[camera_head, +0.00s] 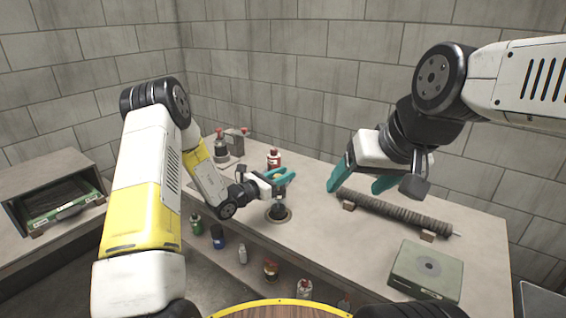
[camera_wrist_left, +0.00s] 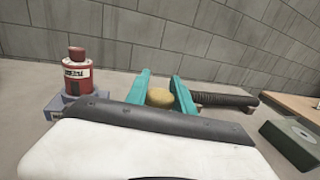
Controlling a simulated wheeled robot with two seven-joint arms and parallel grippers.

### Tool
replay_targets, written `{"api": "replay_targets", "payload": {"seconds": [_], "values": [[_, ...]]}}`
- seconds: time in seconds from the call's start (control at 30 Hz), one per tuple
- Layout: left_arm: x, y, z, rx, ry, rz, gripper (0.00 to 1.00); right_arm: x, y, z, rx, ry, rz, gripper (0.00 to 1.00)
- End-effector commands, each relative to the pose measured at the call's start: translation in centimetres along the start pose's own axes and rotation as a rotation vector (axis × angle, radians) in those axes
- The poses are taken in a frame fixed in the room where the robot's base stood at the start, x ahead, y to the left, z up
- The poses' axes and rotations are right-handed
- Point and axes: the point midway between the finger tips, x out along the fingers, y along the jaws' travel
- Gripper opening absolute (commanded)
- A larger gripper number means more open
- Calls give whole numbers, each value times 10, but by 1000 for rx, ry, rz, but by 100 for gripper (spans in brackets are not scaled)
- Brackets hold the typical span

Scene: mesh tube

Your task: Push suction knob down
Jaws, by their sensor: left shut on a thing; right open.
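The suction knob shows in the left wrist view as a yellowish rounded top (camera_wrist_left: 160,97) between the two teal fingers. In the head view its dark body on a round base (camera_head: 278,213) stands on the table, with its upper part mostly hidden by my left gripper. My left gripper (camera_head: 282,177) is at the top of it, with its fingers (camera_wrist_left: 162,92) shut on the knob from both sides. My right gripper (camera_head: 358,182) is open and empty, held above the table to the right.
A ribbed mesh tube (camera_head: 395,212) lies on supports at the right of the table (camera_head: 330,260). A green box (camera_head: 427,268) is at the front right. Several bottles stand below the table's front edge.

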Motion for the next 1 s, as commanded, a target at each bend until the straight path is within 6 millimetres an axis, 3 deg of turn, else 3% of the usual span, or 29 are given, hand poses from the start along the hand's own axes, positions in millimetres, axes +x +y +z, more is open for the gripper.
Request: {"api": "replay_targets", "payload": {"seconds": [0.1,0.37,0.4,0.5,0.83,1.0], "values": [[-1,0,-10,-1,2,1,0,0,0,0,0,0,0,71],[-1,0,-13,-2,7,1,0,0,0,0,0,0,0,71],[-1,0,-13,-2,9,1,35,0,0,0,0,0,0,71],[-1,0,-13,-2,7,1,52,0,0,0,0,0,0,71],[-3,0,-10,0,2,2,52,0,0,0,0,0,0,71],[-24,2,-11,-1,4,4,52,0,0,0,0,0,0,71]]}}
